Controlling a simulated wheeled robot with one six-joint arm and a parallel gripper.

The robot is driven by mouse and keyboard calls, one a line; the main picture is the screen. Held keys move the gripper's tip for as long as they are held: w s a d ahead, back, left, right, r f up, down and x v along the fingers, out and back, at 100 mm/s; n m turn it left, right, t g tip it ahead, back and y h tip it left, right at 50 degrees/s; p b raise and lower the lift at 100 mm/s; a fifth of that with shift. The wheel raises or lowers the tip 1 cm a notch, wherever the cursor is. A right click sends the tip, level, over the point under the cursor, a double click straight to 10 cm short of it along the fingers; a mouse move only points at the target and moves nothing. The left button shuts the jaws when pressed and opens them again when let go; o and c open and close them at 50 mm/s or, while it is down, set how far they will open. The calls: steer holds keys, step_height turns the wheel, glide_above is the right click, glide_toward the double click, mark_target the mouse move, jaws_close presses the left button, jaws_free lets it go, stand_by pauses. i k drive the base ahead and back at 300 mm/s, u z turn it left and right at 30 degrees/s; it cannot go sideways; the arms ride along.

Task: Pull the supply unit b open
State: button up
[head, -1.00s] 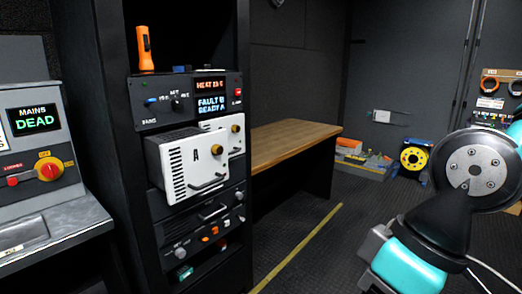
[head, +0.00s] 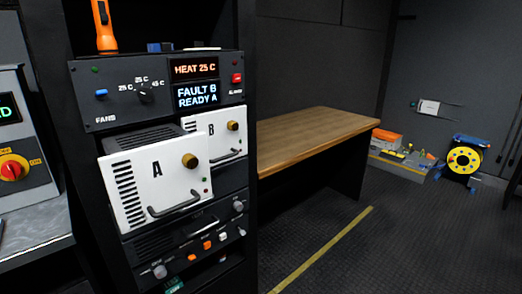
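Supply unit B (head: 216,132) is a white-fronted unit in the black rack, with a brass knob, a letter B and a dark handle (head: 226,161). It sits right of supply unit A (head: 153,180), which stands out further from the rack and hides part of B's left side. A has its own brass knob and dark bar handle. Above them a panel display (head: 196,96) reads "FAULT B, READY A", and another reads "HEAT 25 C". My gripper is not in view.
A wooden-topped table (head: 315,135) stands right of the rack. A console with a red knob (head: 12,168) is at the left edge. The floor (head: 390,245) right of the rack is clear, with a yellow stripe; a yellow reel (head: 464,160) stands at the back.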

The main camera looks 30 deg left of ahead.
mark_target(224, 145)
steer(key=u, duration=0.1)
steer(key=i, duration=0.65)
steer(key=u, duration=0.7)
steer(key=i, duration=0.4)
steer(key=u, duration=0.4)
